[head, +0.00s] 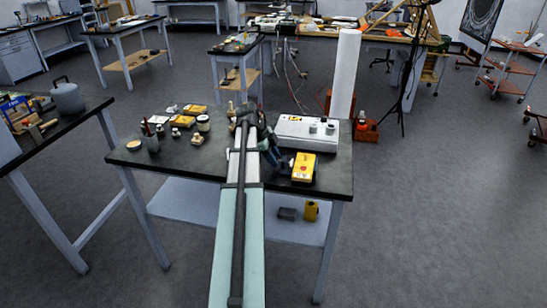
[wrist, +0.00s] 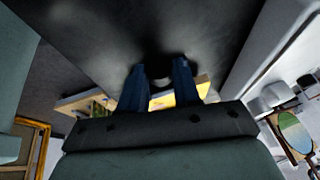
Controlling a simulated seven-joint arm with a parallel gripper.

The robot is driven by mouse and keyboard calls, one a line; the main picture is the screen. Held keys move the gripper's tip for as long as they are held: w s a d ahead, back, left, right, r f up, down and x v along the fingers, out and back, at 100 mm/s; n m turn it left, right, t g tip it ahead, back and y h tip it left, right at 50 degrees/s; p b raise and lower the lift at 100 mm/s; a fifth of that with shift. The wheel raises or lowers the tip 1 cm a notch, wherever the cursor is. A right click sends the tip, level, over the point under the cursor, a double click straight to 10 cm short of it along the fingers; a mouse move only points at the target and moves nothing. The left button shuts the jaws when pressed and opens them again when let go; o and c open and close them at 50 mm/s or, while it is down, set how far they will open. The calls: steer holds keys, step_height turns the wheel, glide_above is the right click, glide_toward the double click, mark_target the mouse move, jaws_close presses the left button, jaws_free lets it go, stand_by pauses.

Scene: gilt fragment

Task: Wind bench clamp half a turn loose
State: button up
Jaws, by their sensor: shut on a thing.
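My gripper (head: 286,164) is low over the right half of the dark-topped bench (head: 215,165), just left of a yellow case. The fingers hide most of this part. The rest of the clamp is not clear in either view; in the head view my arm and wrist cover that spot. How far the handle is turned cannot be told.
The yellow case (head: 304,168) lies right of my gripper. A white box (head: 306,133) stands behind it. Jars, a cup (head: 151,144) and small yellow boxes (head: 195,110) fill the bench's left and back. A white column (head: 344,75) rises behind. The bench's front left is bare.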

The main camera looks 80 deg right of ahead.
steer(key=shift+d+y, duration=0.5)
steer(key=shift+y, duration=0.7)
steer(key=shift+n+y, duration=0.5)
steer(key=shift+y, duration=0.6)
steer(key=shift+a, duration=0.1)
steer(key=o, duration=1.1)
steer(key=shift+c, duration=0.2)
steer(key=shift+w+r, duration=0.2)
steer(key=shift+r, duration=0.25)
steer(key=w+d, duration=0.2)
steer(key=w, duration=0.1)
steer(key=w+d, duration=0.2)
steer(key=w, duration=0.2)
steer(key=w+d, duration=0.2)
steer(key=w, duration=0.1)
steer(key=shift+w, duration=0.3)
